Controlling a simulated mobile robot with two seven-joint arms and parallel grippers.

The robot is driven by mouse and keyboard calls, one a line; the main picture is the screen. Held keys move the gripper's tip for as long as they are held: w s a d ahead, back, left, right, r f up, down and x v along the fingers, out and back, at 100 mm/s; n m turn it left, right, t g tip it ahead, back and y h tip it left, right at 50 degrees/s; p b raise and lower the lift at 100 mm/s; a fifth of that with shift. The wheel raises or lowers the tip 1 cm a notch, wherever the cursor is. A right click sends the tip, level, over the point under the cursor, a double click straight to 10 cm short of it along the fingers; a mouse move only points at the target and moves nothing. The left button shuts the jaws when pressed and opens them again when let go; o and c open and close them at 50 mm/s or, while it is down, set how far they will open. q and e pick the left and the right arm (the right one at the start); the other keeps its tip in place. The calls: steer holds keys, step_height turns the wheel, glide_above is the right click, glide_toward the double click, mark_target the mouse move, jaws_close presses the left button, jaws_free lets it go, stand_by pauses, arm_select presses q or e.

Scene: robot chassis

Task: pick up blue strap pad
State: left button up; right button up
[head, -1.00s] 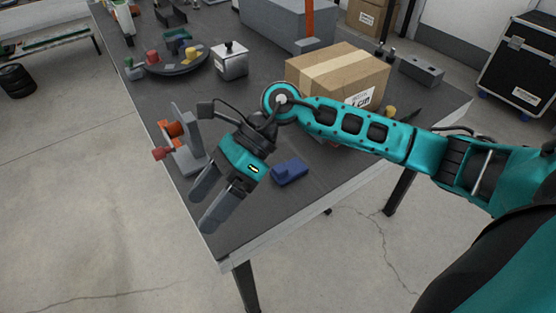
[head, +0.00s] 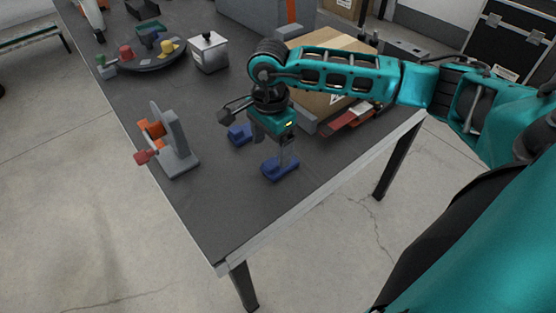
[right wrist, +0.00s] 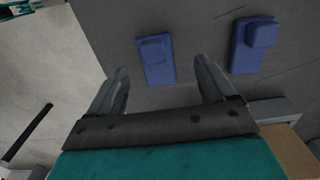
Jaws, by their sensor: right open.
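Two blue pads lie on the dark table. My right gripper is open and points down. In the right wrist view, one blue pad (right wrist: 156,60) shows between the open fingers (right wrist: 162,70), a little beyond the tips. The other blue pad (right wrist: 252,46) is to the right, outside the fingers. I cannot tell which is the strap pad. My left gripper is not in view.
A grey stand with orange and red parts (head: 178,155) is left of the gripper. A cardboard box (head: 318,98) and a red item (head: 350,119) are close on the right. A metal box (head: 209,52) and a round tray (head: 158,62) stand farther back. The front table corner is clear.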

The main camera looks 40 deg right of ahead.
mark_target(274, 161)
steer(key=f, duration=0.5)
steer(key=shift+s+f, duration=0.1)
steer(key=shift+s, duration=0.25)
steer(key=c, duration=1.1)
steer(key=shift+r, duration=0.2)
